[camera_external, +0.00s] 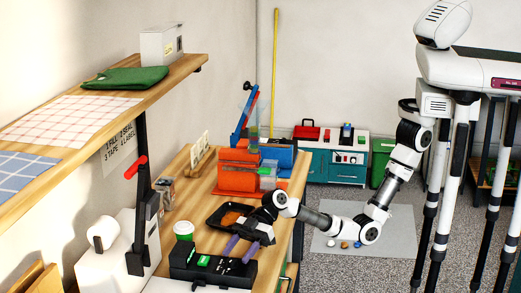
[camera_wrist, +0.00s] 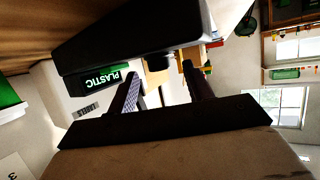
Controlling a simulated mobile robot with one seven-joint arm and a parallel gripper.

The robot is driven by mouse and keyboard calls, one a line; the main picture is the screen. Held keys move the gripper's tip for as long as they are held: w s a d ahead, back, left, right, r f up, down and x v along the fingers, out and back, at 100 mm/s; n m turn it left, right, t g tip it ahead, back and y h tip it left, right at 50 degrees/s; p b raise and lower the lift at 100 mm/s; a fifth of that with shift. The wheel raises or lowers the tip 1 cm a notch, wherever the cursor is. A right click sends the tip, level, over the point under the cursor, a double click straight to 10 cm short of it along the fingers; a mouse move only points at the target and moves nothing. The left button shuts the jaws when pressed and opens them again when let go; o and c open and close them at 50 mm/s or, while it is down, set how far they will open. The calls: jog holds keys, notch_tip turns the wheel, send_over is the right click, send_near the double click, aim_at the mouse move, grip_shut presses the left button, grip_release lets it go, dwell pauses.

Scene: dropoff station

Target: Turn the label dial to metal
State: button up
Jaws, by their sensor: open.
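The black label device (camera_external: 183,258) sits at the near end of the wooden bench, with small green patches on top. In the wrist view its dark body (camera_wrist: 120,38) crosses the top, and a green-lit display (camera_wrist: 98,80) reads PLASTIC, upside down. A small dark rounded part (camera_wrist: 158,62) sticks out of the body; it may be the dial, but I cannot tell. My gripper (camera_external: 238,256) is open at the device's right end, its purple fingers pointing down. In the wrist view my gripper (camera_wrist: 162,70) has its fingers apart, on either side of that part. Contact is unclear.
A white machine with a black lever (camera_external: 118,245) is at the left. A shelf (camera_external: 100,105) overhangs the left side.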

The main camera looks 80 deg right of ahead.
aim_at(232, 263)
jog(key=shift+x, duration=1.1)
jog(key=c, duration=1)
jog(key=shift+o, duration=0.2)
jog(key=m+t+h, duration=0.2)
jog(key=m+t, duration=0.1)
jog(key=m+t+h, duration=0.1)
jog(key=m+t, duration=0.1)
jog(key=shift+s+a, duration=0.25)
jog(key=shift+s, duration=0.1)
jog(key=m+t+h+b, duration=0.1)
jog(key=h, duration=0.1)
jog(key=m+t+h+b, duration=0.1)
jog(key=m, duration=0.1)
jog(key=shift+a+m+h+b, duration=0.2)
jog(key=shift+m+h+b, duration=0.1)
jog(key=shift+h+b, duration=0.1)
jog(key=shift+s+m+t+h+b, duration=0.1)
jog(key=shift+m+t+h+b, duration=0.3)
jog(key=shift+m+h, duration=0.15)
jog(key=shift+r+h, duration=0.1)
jog(key=shift+h, duration=0.15)
